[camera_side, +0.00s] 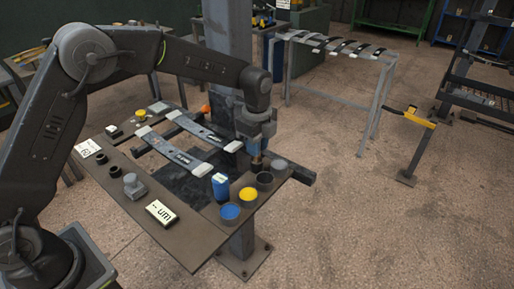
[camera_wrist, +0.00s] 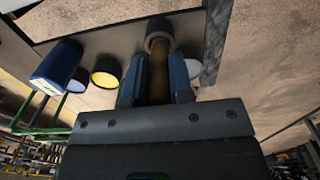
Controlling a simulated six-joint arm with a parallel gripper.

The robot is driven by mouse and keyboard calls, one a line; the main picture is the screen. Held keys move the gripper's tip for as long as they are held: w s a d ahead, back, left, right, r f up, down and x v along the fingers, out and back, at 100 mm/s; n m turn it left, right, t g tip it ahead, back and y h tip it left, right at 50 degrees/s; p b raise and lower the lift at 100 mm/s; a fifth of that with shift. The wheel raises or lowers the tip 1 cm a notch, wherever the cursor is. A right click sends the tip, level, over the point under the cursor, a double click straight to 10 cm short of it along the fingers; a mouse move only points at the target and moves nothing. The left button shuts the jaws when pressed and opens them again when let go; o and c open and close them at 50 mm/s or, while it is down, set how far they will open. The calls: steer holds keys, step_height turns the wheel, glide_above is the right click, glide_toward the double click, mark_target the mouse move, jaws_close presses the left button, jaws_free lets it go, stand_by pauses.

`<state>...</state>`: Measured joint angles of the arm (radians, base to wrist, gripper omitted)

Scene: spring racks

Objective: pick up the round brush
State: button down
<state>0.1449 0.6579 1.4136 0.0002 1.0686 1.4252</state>
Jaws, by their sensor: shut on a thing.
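The round brush shows in the wrist view as a brown shaft (camera_wrist: 159,76) between two blue fingers. My gripper (camera_wrist: 158,88) is shut on it. Its far end meets a grey round cup (camera_wrist: 160,27); I cannot tell whether the end is still inside the cup or just above it. In the side view my gripper (camera_side: 255,152) points down at the right end of the workbench, with a bit of the brown brush (camera_side: 256,163) below it. The fingers hide much of the brush there.
Beside it on the bench (camera_side: 178,240) stand a dark cup (camera_side: 264,180), a grey cup (camera_side: 280,165), a yellow pot (camera_side: 248,195), a blue pot (camera_side: 229,213) and a blue container (camera_side: 220,186). Flat spring bars (camera_side: 173,146) lie left of the gripper. A grey column (camera_side: 228,40) rises close behind.

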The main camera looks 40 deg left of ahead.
step_height(320, 180, up, 4)
steer(key=shift+f, duration=0.1)
steer(key=s+a+r, duration=0.3)
steer(key=a+r, duration=0.3)
steer(key=a, duration=0.5)
steer(key=shift+s+r, duration=0.25)
steer(key=shift+r, duration=0.05)
stand_by(1.5)
steer(key=w+d+f+t+h, duration=0.1)
steer(key=w+d+h, duration=0.15)
steer(key=d, duration=0.45)
steer(key=w+d+f+t+h, duration=0.1)
steer(key=w+d, duration=0.2)
steer(key=d, duration=0.4)
steer(key=shift+s+d+f, duration=0.1)
steer(key=shift+f, duration=2.65)
steer(key=shift+f, duration=0.6)
step_height(320, 180, up, 7)
